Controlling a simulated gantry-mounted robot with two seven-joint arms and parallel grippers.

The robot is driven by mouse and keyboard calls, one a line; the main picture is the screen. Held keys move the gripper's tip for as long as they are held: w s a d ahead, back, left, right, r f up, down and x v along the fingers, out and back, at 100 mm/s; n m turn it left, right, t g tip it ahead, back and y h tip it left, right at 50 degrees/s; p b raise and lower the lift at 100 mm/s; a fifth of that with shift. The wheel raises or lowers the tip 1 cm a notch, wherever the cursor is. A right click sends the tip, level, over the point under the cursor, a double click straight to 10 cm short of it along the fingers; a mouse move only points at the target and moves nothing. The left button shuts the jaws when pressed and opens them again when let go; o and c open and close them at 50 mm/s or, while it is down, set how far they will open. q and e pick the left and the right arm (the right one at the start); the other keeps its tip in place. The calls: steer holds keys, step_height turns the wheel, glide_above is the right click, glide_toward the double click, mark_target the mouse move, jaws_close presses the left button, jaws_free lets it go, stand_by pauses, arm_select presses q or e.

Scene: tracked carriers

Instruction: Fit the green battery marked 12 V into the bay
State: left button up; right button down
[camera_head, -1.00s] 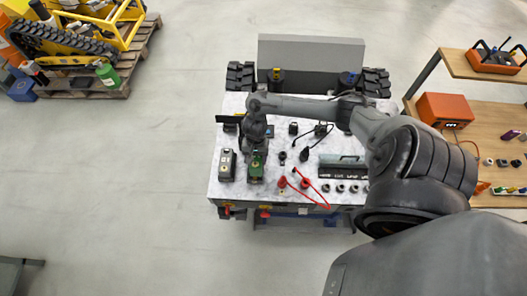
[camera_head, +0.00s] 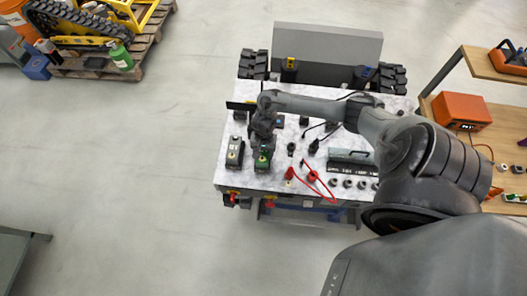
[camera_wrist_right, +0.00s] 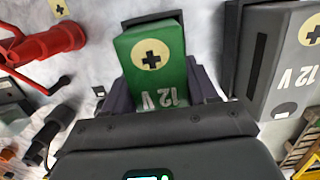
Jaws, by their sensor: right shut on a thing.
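The green battery (camera_head: 263,161) is at the front left of the light worktop, to the right of a grey unit. The right wrist view shows its green top (camera_wrist_right: 158,62), with a plus sign on a pale disc and 12 V lettering. My right gripper (camera_head: 264,148) is shut on the battery, with a finger on each side of it. A dark edge (camera_wrist_right: 150,20) shows behind the battery in the wrist view; I cannot tell whether it belongs to the bay, nor whether the battery's underside is seated. My left gripper is not in view.
A grey unit marked 12 V (camera_wrist_right: 290,60) stands close beside the battery; it also shows in the head view (camera_head: 235,152). Red clamps (camera_head: 290,174) with a red cable lie to the right. A dark slotted block (camera_head: 350,165) is further right.

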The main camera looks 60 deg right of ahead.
steer(key=shift+c, duration=1.6)
jaws_free()
steer(key=shift+f, duration=0.15)
